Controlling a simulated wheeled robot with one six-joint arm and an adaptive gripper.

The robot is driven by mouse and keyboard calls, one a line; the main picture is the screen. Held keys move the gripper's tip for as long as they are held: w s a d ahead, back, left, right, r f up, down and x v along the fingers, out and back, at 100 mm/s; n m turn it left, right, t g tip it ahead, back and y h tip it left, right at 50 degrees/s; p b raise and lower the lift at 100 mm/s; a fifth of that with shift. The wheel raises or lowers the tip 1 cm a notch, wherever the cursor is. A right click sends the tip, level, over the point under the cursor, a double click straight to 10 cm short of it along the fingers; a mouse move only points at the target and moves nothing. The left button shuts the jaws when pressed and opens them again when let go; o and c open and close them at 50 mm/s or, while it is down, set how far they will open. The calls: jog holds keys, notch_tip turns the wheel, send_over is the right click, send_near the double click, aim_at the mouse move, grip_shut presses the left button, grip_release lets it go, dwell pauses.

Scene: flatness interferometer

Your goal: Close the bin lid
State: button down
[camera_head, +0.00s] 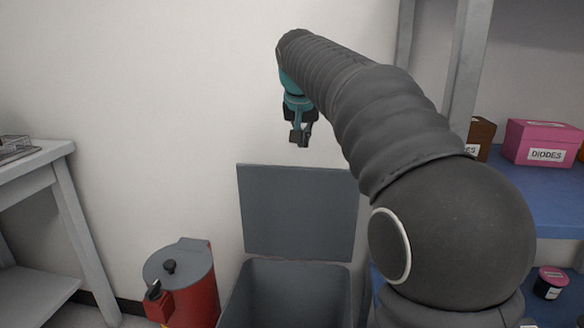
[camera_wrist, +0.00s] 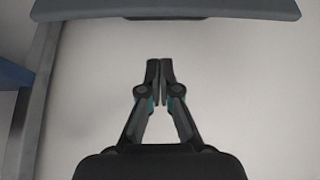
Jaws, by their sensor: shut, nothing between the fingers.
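The grey bin (camera_head: 290,295) stands on the floor at the bottom centre of the head view. Its lid (camera_head: 298,212) is open and stands upright at the back of the bin, near the wall. My gripper (camera_head: 300,140) hangs above the lid's top edge, apart from it in the picture, with its fingers pointing down. In the wrist view my gripper (camera_wrist: 166,65) is shut with nothing between the fingers. A grey edge, which looks like the lid (camera_wrist: 165,8), crosses the top of that view. The lower part of the bin is out of frame.
A red canister with a grey top (camera_head: 190,285) stands just left of the bin. A white table (camera_head: 45,170) is at the left. At the right, blue shelving (camera_head: 545,205) holds a pink diodes box (camera_head: 540,142) and a brown box (camera_head: 482,136). The wall is close behind the lid.

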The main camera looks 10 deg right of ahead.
jog(key=x, duration=0.4)
jog(key=w+r+x, duration=0.1)
jog(key=x, duration=0.2)
jog(key=w+x, duration=0.1)
jog(key=x, duration=0.3)
jog(key=shift+w+a+f+b, duration=0.1)
jog(key=shift+w+a+b, duration=0.05)
jog(key=shift+w+b, duration=0.25)
jog(key=shift+s+a+f+b, duration=0.1)
jog(key=shift+s+a, duration=0.1)
jog(key=shift+s, duration=0.45)
jog(key=shift+s+a+f+b, duration=0.15)
jog(key=shift+s+a, duration=0.1)
jog(key=shift+s, duration=0.4)
jog(key=shift+s+a+f+b, duration=0.1)
jog(key=shift+s+a, duration=0.1)
jog(key=shift+s, duration=0.4)
jog(key=shift+s, duration=0.1)
